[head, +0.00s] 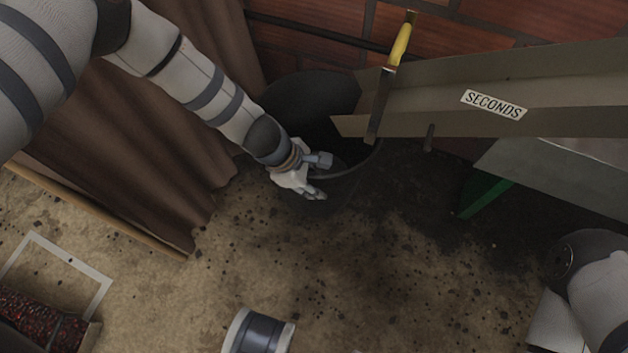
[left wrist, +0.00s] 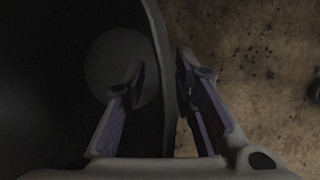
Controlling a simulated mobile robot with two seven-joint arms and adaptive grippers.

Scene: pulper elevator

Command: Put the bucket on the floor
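The bucket (head: 300,97) is dark and round, and stands beneath the end of the chute by the brick wall. Its near rim shows as a thin curve. My left gripper (head: 318,176) is at this near rim. In the left wrist view, the bucket's wall (left wrist: 158,50) runs between the two fingers of my left gripper (left wrist: 162,72). One finger is inside the bucket and the other outside. The fingers look apart, with small gaps to the wall. My right gripper is not in view.
A metal chute (head: 440,105) labelled SECONDS, with a yellow-handled lever (head: 401,45), overhangs the bucket. A brown curtain (head: 130,150) hangs to the left. The dirty floor (head: 390,270) in front is mostly clear. A container of red fruit (head: 38,325) stands at lower left.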

